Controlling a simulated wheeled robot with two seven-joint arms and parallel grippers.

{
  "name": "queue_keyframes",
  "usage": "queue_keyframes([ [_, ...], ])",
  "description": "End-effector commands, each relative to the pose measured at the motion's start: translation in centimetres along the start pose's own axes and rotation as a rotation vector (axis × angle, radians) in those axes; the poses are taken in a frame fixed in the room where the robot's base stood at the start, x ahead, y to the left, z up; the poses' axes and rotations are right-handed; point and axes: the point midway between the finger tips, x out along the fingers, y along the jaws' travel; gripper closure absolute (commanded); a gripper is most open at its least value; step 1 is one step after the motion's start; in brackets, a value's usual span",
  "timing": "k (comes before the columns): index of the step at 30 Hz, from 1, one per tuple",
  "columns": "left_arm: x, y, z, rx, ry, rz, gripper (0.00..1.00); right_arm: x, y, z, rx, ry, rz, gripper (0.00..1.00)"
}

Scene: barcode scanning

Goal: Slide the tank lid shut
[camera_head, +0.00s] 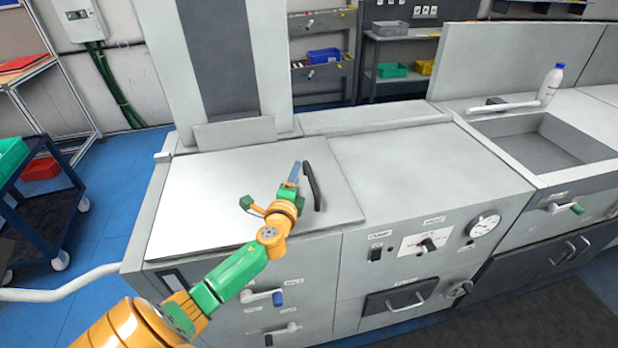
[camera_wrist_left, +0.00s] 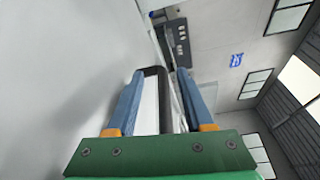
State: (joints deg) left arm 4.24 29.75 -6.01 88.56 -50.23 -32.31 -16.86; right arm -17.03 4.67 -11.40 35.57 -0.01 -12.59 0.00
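The tank lid (camera_head: 215,185) is a flat pale grey panel on top of the left part of the machine in the head view. A black bar handle (camera_head: 312,188) stands near its right edge. My left gripper (camera_head: 295,173) is at the handle, just left of it in the head view. In the left wrist view, its two blue fingers (camera_wrist_left: 158,100) are apart, with the black handle (camera_wrist_left: 153,85) between them and gaps showing on both sides. I cannot tell whether either finger touches it. No tank opening shows. My right gripper is in neither view.
A grey counter top (camera_head: 420,165) continues right of the lid, clear and flat. A sink (camera_head: 535,150) and a white bottle (camera_head: 551,84) are further right. A tall grey panel (camera_head: 220,60) rises behind the lid. A blue cart (camera_head: 45,220) stands at the left.

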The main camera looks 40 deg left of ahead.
Motion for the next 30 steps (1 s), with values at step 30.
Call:
queue_keyframes([
  [30, -7.8, -1.6, -0.8, 0.074, -0.005, 0.040, 0.48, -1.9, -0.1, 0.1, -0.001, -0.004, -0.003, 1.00],
])
